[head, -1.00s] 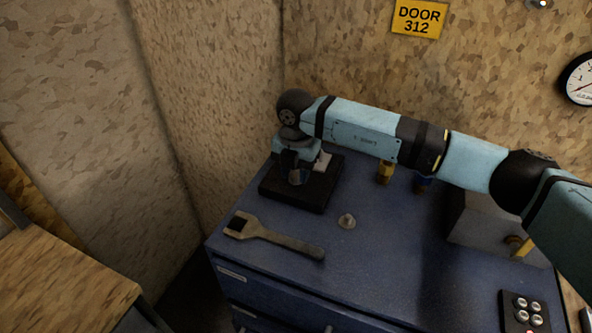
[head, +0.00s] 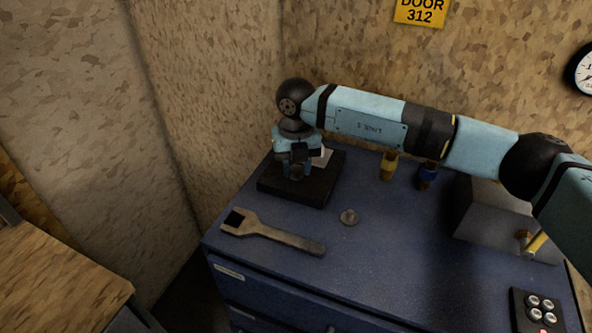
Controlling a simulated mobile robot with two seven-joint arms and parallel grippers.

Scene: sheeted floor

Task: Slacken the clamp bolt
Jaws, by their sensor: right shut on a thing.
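A black base plate (head: 325,186) lies on the blue cabinet top, with a small pale block (head: 322,157) on it, partly hidden by my gripper. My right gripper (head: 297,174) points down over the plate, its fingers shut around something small. This is where the clamp bolt appears to be; the bolt itself is mostly hidden by the fingers. A wrench (head: 270,232) with an open jaw lies flat in front of the plate, apart from the gripper. My left gripper is out of view.
Walls stand close behind and to the left. The cabinet top's front middle is clear.

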